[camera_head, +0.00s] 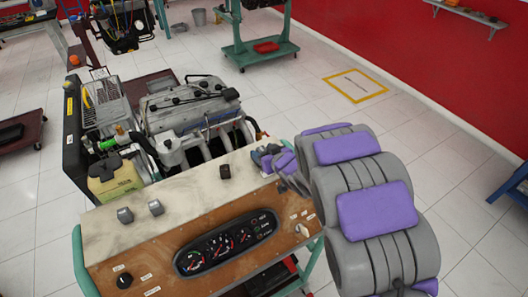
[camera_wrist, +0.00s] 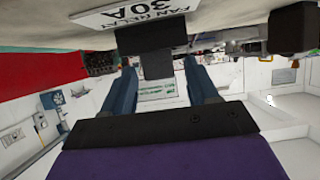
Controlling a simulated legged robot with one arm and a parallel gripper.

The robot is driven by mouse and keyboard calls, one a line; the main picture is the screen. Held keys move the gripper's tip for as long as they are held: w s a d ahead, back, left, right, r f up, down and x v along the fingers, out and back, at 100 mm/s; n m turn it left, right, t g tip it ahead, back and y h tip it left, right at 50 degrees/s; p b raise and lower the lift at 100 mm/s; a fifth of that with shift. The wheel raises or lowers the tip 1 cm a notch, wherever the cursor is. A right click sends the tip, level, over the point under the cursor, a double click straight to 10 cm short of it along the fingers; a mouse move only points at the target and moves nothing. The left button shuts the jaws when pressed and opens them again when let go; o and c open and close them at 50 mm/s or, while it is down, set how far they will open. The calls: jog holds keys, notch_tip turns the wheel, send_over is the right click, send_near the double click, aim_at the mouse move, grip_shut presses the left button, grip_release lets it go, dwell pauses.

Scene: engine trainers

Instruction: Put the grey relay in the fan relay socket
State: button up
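A small dark block (camera_head: 224,171) stands on the pale bench top in the head view. In the wrist view the fan relay socket (camera_wrist: 130,40) is a black block beside a white "FAN RELAY 30A" label (camera_wrist: 135,13). A narrower dark grey block, which looks like the relay (camera_wrist: 157,66), stands out from the socket; how deep it sits is unclear. My gripper (camera_wrist: 160,63) is open around this block, with a gap to each finger. In the head view my gripper (camera_head: 266,157) is low over the bench's right end, right of the dark block.
Two small grey pieces (camera_head: 140,211) stand on the bench's left part. The gauge panel (camera_head: 225,243) slopes along the front. The engine (camera_head: 190,105) and a yellowish fluid tank (camera_head: 115,178) are behind. Bench top between the grey pieces and the dark block is clear.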

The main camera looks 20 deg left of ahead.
jog(key=shift+r, duration=0.2)
jog(key=p+v, duration=0.1)
jog(key=v, duration=1.1)
jog(key=shift+d+f, duration=0.1)
jog(key=s+d+r+m+h, duration=0.1)
jog(key=d+m+h, duration=0.15)
jog(key=d, duration=0.55)
jog(key=s+d+r+m+g+h, duration=0.15)
jog(key=d+h, duration=0.25)
jog(key=d, duration=0.4)
jog(key=s+d+r+m+h, duration=0.2)
jog(key=d+h, duration=0.1)
jog(key=d, duration=0.4)
jog(key=s+d+r+m+g+h, duration=0.2)
jog(key=s+d+g, duration=0.3)
jog(key=s, duration=0.7)
jog(key=s+a+r+m+g+y, duration=0.1)
jog(key=s+r+g+y, duration=0.1)
jog(key=s, duration=1.5)
jog(key=shift+s+r+m+g, duration=0.25)
jog(key=shift+m+g, duration=0.15)
jog(key=shift+g, duration=0.45)
